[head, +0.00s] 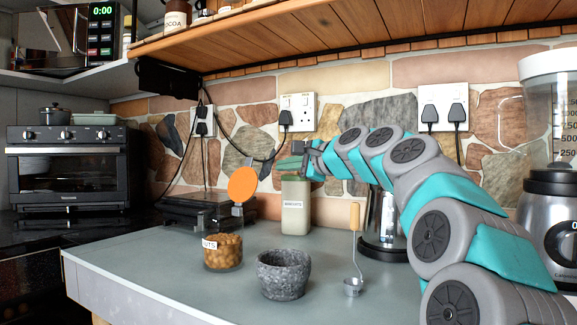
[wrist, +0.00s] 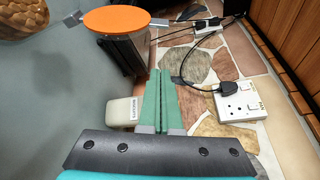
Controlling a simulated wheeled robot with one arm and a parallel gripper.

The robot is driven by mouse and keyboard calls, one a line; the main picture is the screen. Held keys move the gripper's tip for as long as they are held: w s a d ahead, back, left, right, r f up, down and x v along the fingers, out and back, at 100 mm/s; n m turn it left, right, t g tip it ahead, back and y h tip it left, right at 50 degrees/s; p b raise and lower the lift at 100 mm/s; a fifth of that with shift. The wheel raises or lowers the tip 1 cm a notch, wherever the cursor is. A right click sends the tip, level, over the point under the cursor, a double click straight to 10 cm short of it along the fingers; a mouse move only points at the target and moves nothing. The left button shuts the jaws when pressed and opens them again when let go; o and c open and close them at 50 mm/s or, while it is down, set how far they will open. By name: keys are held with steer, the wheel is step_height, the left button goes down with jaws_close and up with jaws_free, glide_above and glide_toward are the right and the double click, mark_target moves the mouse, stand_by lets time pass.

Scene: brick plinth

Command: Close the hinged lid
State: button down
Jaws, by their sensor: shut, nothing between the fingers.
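The hinged lid (head: 243,184) is an orange disc standing open, roughly upright, above and behind the right side of a clear jar of nuts (head: 222,253). Grey tabs show at its upper and lower edges. In the wrist view the lid (wrist: 122,20) is at the top, with the jar's nuts (wrist: 22,16) at the top left corner. My gripper (head: 280,164) is to the right of the lid, apart from it, at about the height of its upper edge. Its green fingers (wrist: 165,72) are together and empty.
A pale labelled canister (head: 296,206) stands just below my gripper. A stone mortar (head: 284,275) and a wooden-handled ladle (head: 354,250) are on the counter (head: 180,270). A dark appliance (head: 185,208) is behind the jar. Wall sockets (head: 298,112) and cables are behind. The counter's left front is clear.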

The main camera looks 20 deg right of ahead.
mark_target(245, 181)
steer(key=w+a+b, duration=0.1)
steer(key=w+a, duration=0.2)
steer(key=a, duration=0.2)
steer(key=shift+w+a+r, duration=0.25)
steer(key=shift+w+r, duration=0.05)
steer(key=shift+r, duration=0.1)
stand_by(0.5)
